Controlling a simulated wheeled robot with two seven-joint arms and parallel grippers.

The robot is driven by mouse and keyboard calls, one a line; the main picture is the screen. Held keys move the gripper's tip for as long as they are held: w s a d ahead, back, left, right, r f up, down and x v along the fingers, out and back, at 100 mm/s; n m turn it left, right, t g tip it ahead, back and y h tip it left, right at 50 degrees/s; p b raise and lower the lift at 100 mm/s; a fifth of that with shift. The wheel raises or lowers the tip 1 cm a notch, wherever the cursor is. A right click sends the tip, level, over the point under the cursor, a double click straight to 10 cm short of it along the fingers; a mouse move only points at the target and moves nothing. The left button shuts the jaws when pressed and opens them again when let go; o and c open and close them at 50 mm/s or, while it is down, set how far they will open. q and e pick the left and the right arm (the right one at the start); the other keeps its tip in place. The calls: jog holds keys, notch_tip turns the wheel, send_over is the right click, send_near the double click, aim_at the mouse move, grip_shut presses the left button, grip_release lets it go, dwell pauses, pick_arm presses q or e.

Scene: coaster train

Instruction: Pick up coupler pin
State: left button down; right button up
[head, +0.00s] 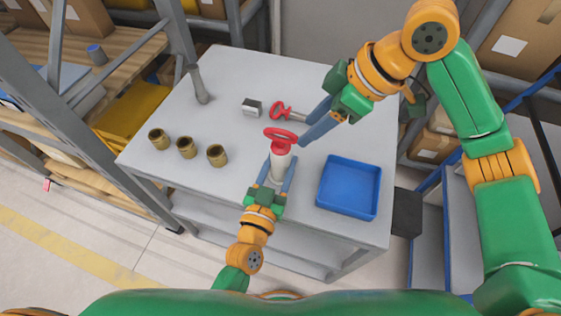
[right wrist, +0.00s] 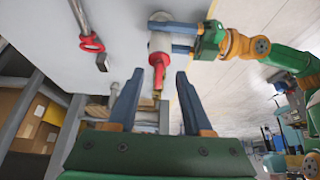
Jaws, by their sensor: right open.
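Two pieces with red loop handles show, and I cannot tell for sure which is the coupler pin. One red loop (head: 281,137) tops a white cylinder (head: 281,166), upright on or just above the table. My left gripper (head: 276,172) has its fingers on both sides of this cylinder. The other red-handled piece (head: 283,111) lies on the table behind it, and also shows in the right wrist view (right wrist: 91,39). My right gripper (head: 316,127) is open and empty, close to the right of both. In the right wrist view, the red top (right wrist: 158,64) shows beyond its fingers.
A small grey block (head: 251,107) sits near the lying piece. Several brass cups (head: 187,148) stand at the table's left. A blue tray (head: 348,188) is at the right. A grey post (head: 199,86) stands at the back left. The table (head: 232,185) has bare room between cups and cylinder.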

aim_at(281, 132)
jog(key=shift+o, duration=0.2)
jog(key=shift+o, duration=0.2)
jog(key=shift+w+a+r, duration=0.1)
jog(key=shift+a+r, duration=0.05)
jog(key=a+r+g+h, duration=0.1)
jog(key=a+r+h, duration=0.3)
jog(key=r, duration=0.3)
jog(key=f, duration=0.4)
jog(key=w+f, duration=0.1)
jog(key=f, duration=0.3)
jog(key=a+f, duration=0.1)
jog(key=f, duration=0.3)
jog(key=shift+w+a, duration=0.1)
jog(key=shift+w, duration=0.2)
grip_shut()
